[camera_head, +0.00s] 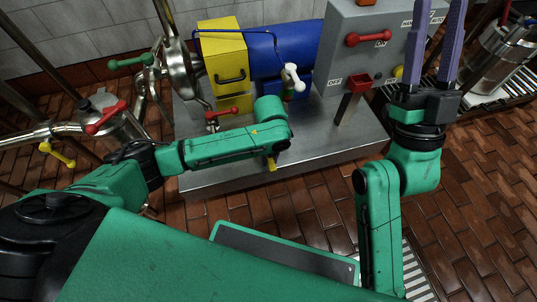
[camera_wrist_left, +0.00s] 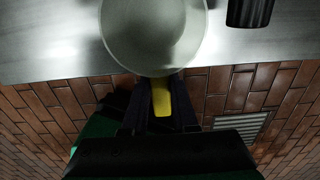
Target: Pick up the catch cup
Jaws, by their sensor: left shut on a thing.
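The catch cup (camera_wrist_left: 153,32) is a pale, round, bowl-like cup seen at the top middle of the left wrist view. Its yellow handle (camera_wrist_left: 162,97) points toward my wrist. My left gripper (camera_wrist_left: 163,108) has its dark fingers on both sides of the handle and is shut on it. In the head view my left arm hides the fingers and the cup body. A small yellow piece (camera_head: 271,163), likely the handle, shows below the wrist. I cannot tell whether the cup touches the metal surface. My right gripper (camera_head: 436,22) is empty, its purple fingers pointing up and apart.
A metal skid (camera_head: 225,178) carries a yellow box (camera_head: 222,60), a blue motor (camera_head: 285,45), a grey switch panel (camera_head: 372,60) and a red funnel-like piece (camera_head: 358,82). Pipes with coloured valve levers stand at left. A steel pot (camera_head: 500,55) stands at right. Open brick floor lies in front.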

